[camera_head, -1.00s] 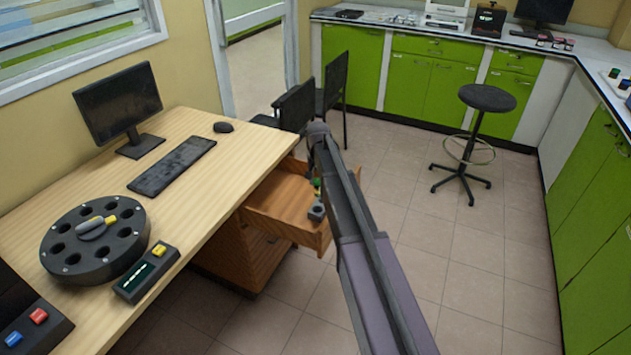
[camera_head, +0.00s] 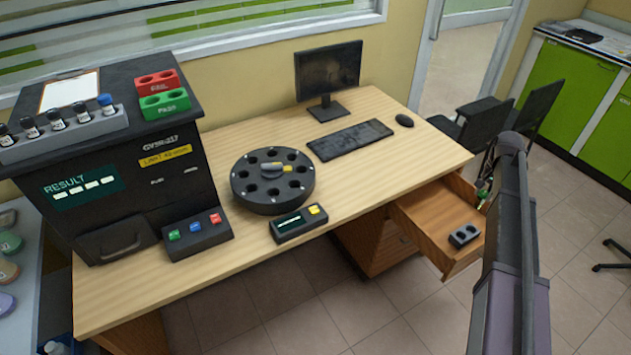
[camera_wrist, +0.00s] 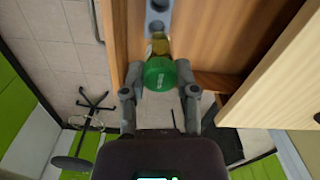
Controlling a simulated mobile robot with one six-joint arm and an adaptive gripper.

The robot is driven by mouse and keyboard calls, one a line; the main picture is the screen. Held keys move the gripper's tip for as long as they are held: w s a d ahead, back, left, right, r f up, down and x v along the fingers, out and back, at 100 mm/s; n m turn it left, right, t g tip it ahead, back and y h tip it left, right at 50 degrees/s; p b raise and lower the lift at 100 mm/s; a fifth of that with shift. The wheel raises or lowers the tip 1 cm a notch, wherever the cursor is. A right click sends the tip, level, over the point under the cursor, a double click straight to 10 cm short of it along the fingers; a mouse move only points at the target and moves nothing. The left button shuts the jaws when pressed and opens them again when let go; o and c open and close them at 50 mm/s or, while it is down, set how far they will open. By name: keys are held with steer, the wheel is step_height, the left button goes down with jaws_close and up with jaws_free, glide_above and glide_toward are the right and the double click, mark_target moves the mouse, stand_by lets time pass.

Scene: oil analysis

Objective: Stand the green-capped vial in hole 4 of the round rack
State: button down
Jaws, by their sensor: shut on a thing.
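The green-capped vial shows in the wrist view as a round green cap (camera_wrist: 160,73) with an amber body behind it. My gripper (camera_wrist: 159,88) is shut on it, one finger on each side of the cap. In the head view the green cap (camera_head: 483,193) is small and partly hidden by my arm, near the open drawer's right side. The round rack (camera_head: 272,202) is a black disc with a ring of dark holes and a grey and yellow piece at its centre. It stands on the desk, far left of my gripper. The hole numbers cannot be read.
The open drawer (camera_head: 418,237) holds a grey two-hole block (camera_head: 464,235). A small box with a yellow button (camera_head: 299,224) sits before the rack. A black analyser (camera_head: 120,150) stands left, a keyboard (camera_head: 349,139) and monitor (camera_head: 328,70) behind. Chairs (camera_head: 535,110) stand at right.

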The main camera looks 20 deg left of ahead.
mark_target(485, 192)
step_height(485, 192, up, 8)
steer(key=p, duration=0.6)
steer(key=shift+f, duration=0.1)
